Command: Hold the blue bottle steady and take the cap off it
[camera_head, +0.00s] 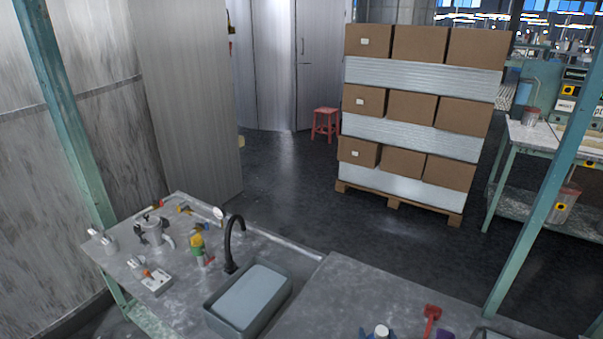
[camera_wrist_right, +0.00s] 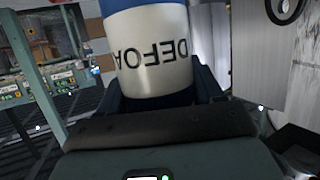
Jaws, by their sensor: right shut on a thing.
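The blue bottle (camera_wrist_right: 152,52) fills the top middle of the right wrist view. It has a white label with dark lettering that reads upside down there, with blue above the label. My right gripper (camera_wrist_right: 160,92) is shut on the bottle, with a dark finger on each side of it. In the head view, a white top that looks like the cap (camera_head: 381,331) shows at the bottom edge, between dark blue parts of my right gripper (camera_head: 378,335). The rest of the bottle is cut off there. My left gripper is in neither view.
A red tool (camera_head: 432,313) is on the near bench (camera_head: 340,285), right of the bottle. A grey basin (camera_head: 248,300) with a black tap (camera_head: 231,240) is to the left. Several small fittings lie beyond it. Stacked boxes (camera_head: 415,108) stand on the floor behind.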

